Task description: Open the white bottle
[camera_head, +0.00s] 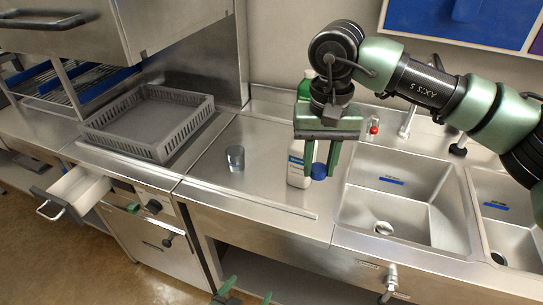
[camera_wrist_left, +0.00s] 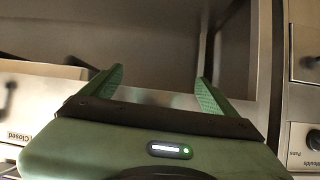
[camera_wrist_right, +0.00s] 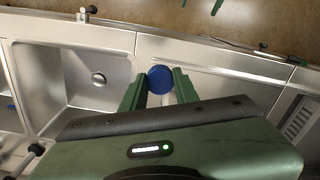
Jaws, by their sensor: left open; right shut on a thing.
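The white bottle (camera_head: 297,166) stands upright on the steel counter left of the sink, with its upper part hidden behind my right gripper. My right gripper (camera_head: 320,173) points down and is shut on a blue cap (camera_head: 319,171). The cap appears in front of and to the right of the bottle's body, below its top, so it looks off the neck. The right wrist view shows the cap (camera_wrist_right: 160,79) between the fingertips. My left gripper (camera_head: 241,292) is open and empty, low in front of the counter. The left wrist view shows its spread fingers (camera_wrist_left: 160,88).
A small metal cup (camera_head: 235,158) stands on the counter left of the bottle. A grey rack (camera_head: 124,146) is further left. A sink (camera_head: 405,205) lies to the right. A green-topped container (camera_head: 304,87) is partly hidden behind my right arm. An open drawer (camera_head: 79,190) juts out at left.

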